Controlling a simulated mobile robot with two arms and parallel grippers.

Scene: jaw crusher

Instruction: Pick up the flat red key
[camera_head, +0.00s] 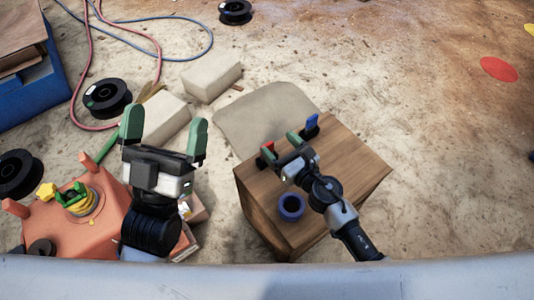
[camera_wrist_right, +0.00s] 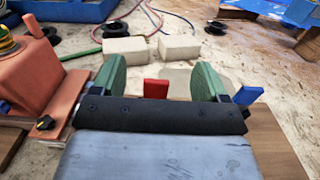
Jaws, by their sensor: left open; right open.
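The flat red key (camera_wrist_right: 156,88) stands upright at the far edge of the wooden box in the right wrist view, between the fingers of my right gripper (camera_wrist_right: 165,82). In the head view only a small part of the red key (camera_head: 268,147) shows beside a green fingertip. My right gripper (camera_head: 280,148) is open, low over the wooden box (camera_head: 345,170); I cannot tell whether its fingers touch the key. My left gripper (camera_head: 162,130) is open and empty, left of the box, above the floor.
A blue key (camera_head: 311,123) stands on the box behind my right gripper. A dark blue ring (camera_head: 291,206) lies on the box top. An orange machine (camera_head: 70,225) is at the lower left. Pale blocks (camera_head: 212,76) and black spools (camera_head: 107,97) lie on the floor.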

